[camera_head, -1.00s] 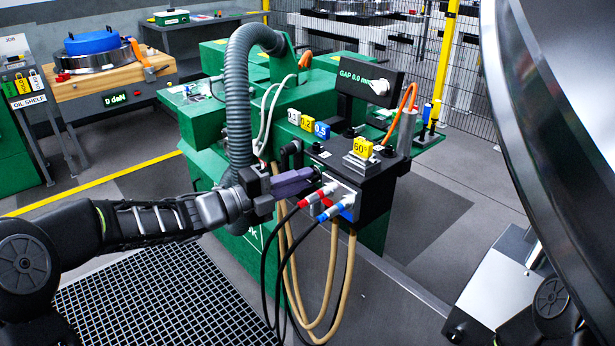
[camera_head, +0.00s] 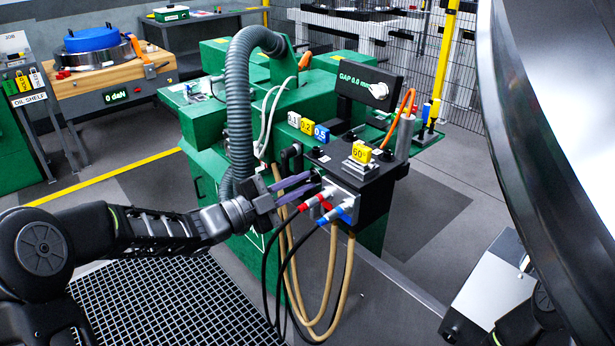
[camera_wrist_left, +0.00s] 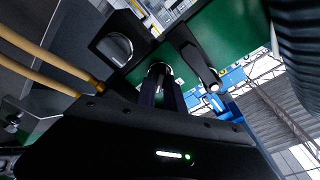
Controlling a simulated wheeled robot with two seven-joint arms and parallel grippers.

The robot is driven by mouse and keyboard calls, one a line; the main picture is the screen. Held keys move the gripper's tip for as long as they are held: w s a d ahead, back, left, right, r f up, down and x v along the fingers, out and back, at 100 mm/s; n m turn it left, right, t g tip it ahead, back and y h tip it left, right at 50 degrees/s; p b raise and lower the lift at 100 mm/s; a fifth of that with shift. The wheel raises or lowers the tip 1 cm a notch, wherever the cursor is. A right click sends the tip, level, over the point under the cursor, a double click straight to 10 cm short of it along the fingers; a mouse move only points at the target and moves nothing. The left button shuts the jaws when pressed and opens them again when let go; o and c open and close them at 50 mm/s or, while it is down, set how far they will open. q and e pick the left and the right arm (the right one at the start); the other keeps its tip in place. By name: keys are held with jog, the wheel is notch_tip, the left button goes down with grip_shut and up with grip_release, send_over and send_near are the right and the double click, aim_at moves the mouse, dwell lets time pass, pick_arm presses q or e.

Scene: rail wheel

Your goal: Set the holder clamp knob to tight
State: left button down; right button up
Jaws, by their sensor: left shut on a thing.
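The holder clamp knob (camera_wrist_left: 158,70) is a small dark round part in the left wrist view, between my left fingertips and largely hidden by them. My left gripper (camera_head: 309,183) reaches in from the left at the front of the green machine's black block (camera_head: 370,185). Its two purple fingers are shut on the knob, and they also show in the left wrist view (camera_wrist_left: 160,88). The fingers hide the knob in the head view, and I cannot read any tight mark. My right gripper is not in view.
Red (camera_head: 318,200) and blue (camera_head: 334,214) hose fittings sit just right of and below my left fingertips. Black and tan hoses (camera_head: 330,285) hang below. A thick grey hose (camera_head: 240,110) rises behind the gripper. A large dark wheel (camera_head: 545,130) fills the right side.

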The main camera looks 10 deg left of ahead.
pick_arm(q)
jog(key=shift+f+n, duration=0.1)
jog(key=shift+n, duration=1.1)
jog(key=shift+n+t+p, duration=0.4)
jog(key=shift+n+p, duration=0.15)
jog(key=shift+n, duration=0.45)
jog(key=shift+n+t+p, duration=0.3)
jog(key=shift+n, duration=1.3)
jog(key=shift+d, duration=0.1)
